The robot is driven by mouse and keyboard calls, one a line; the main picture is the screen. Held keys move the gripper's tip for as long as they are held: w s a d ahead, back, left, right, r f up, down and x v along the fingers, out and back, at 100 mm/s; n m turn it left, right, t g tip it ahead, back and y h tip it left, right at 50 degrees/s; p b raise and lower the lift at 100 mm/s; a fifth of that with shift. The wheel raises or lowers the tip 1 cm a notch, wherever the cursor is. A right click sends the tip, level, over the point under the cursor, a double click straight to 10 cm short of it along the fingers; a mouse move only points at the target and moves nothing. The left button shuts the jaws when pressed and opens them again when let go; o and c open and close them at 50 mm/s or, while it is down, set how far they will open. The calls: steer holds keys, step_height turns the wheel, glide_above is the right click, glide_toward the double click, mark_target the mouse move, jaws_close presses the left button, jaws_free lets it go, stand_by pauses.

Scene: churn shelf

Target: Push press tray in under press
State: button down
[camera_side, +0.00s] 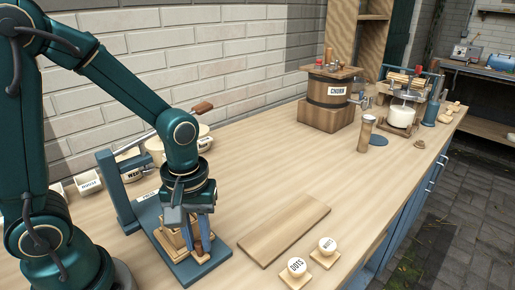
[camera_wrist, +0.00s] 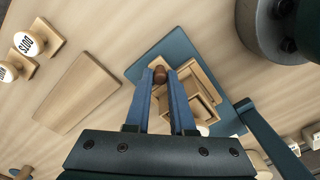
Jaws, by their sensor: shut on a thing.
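The press (camera_side: 118,190) is a blue frame on a blue base plate, with a lever ending in a brown handle (camera_side: 203,107). In the wrist view its base plate (camera_wrist: 150,62) and a blue post (camera_wrist: 268,138) show. The press tray (camera_side: 168,243) is a pale wooden box on the front part of the plate; it also shows in the wrist view (camera_wrist: 208,78). My gripper (camera_side: 198,240) points down at the tray's front and is shut on its brown knob (camera_wrist: 160,73). My gripper and wrist hide part of the tray and the press head.
A wooden board (camera_side: 285,230) lies right of the press, with two round labelled stamps (camera_side: 297,266) in front of it. A churn (camera_side: 330,90) stands farther back. The bench between is clear.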

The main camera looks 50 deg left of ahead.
steer(key=shift+a, duration=0.1)
stand_by(0.3)
steer(key=a, duration=0.8)
steer(key=shift+a, duration=0.4)
steer(key=c, duration=0.8)
jaws_free()
steer(key=shift+o, duration=0.2)
steer(key=shift+r, duration=2.55)
